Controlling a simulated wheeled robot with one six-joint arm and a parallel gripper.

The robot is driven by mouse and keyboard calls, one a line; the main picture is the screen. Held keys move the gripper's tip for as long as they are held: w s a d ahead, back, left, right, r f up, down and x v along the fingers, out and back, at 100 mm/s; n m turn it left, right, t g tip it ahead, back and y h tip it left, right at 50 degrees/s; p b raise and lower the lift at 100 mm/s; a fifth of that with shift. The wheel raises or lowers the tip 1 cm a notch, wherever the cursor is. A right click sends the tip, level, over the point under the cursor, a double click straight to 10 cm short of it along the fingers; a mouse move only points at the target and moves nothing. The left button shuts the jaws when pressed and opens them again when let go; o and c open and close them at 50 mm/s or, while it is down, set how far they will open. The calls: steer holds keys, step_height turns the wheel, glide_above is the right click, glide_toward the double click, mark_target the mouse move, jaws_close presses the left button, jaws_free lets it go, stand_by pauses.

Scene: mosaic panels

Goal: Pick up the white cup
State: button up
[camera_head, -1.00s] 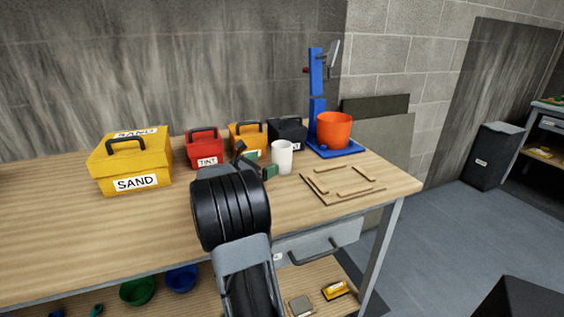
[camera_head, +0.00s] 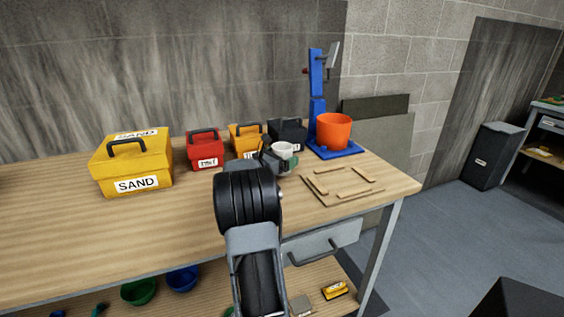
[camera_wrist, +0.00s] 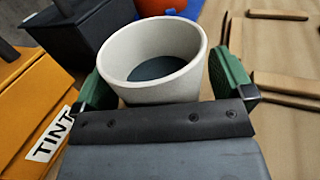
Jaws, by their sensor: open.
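The white cup (camera_head: 284,150) stands upright on the wooden workbench, in front of the black box. In the wrist view the cup (camera_wrist: 125,85) sits between the two green finger pads of my gripper (camera_wrist: 165,80), with its open top facing up and a dark grey inside. My gripper (camera_head: 280,162) is open around the cup, one finger on each side. The left pad looks very close to the cup wall; I cannot tell whether it touches. The cup's lower part is hidden by my gripper.
Yellow, red and orange boxes (camera_head: 130,165) stand to the left, and a black box (camera_head: 288,130) stands behind the cup. A blue stand with an orange bucket (camera_head: 333,130) is at the back right. Thin wooden strips (camera_head: 343,182) lie to the right. The bench's left front is clear.

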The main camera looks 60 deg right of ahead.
steer(key=shift+c, duration=0.4)
steer(key=c, duration=1)
steer(key=shift+r, duration=0.1)
steer(key=shift+c, duration=0.2)
